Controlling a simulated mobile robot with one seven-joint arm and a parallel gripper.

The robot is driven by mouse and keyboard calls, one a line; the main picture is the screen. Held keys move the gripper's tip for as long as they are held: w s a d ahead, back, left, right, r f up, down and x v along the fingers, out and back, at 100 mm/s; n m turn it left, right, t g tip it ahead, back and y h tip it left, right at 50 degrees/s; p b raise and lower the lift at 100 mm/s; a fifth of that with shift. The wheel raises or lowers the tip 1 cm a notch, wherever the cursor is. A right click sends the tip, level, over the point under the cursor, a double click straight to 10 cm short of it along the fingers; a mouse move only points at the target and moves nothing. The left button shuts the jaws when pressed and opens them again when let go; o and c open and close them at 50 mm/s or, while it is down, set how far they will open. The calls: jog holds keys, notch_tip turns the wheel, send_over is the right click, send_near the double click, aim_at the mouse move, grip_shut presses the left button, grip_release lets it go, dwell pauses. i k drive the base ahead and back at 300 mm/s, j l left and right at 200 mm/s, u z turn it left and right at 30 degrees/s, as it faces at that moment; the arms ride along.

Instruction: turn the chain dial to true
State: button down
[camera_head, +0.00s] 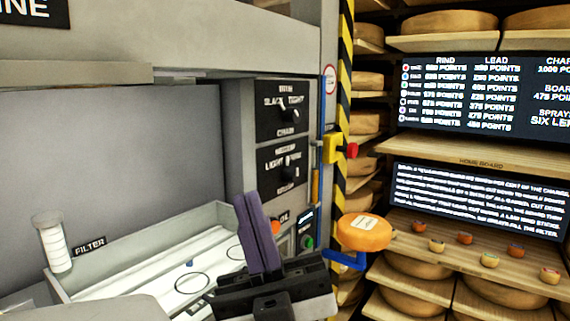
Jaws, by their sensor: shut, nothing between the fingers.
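The chain dial (290,113) is a dark knob on a black panel (267,128) on the grey machine. The panel reads CHAIN below, SLACK at left and TIGHT at right; the top word is blurred and looks like TRUE. White marks show on the knob, but I cannot tell surely which word it points at. My gripper (247,198) has purple fingers pointing up, closed together and empty. In the picture it is below and left of the dial, apart from it.
A second dial (289,172) sits just below. A white tray (140,268) with a filter cylinder (53,242) lies left. A yellow box with a red button (340,149) and an orange cheese wheel (364,232) are right. Shelves and text screens (480,200) stand beyond.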

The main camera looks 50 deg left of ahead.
aim_at(290, 114)
jog(key=i+l+u, duration=0.2)
jog(key=u, duration=0.25)
jog(key=i+l+u, duration=0.15)
jog(key=u, duration=0.25)
jog(key=l, duration=0.1)
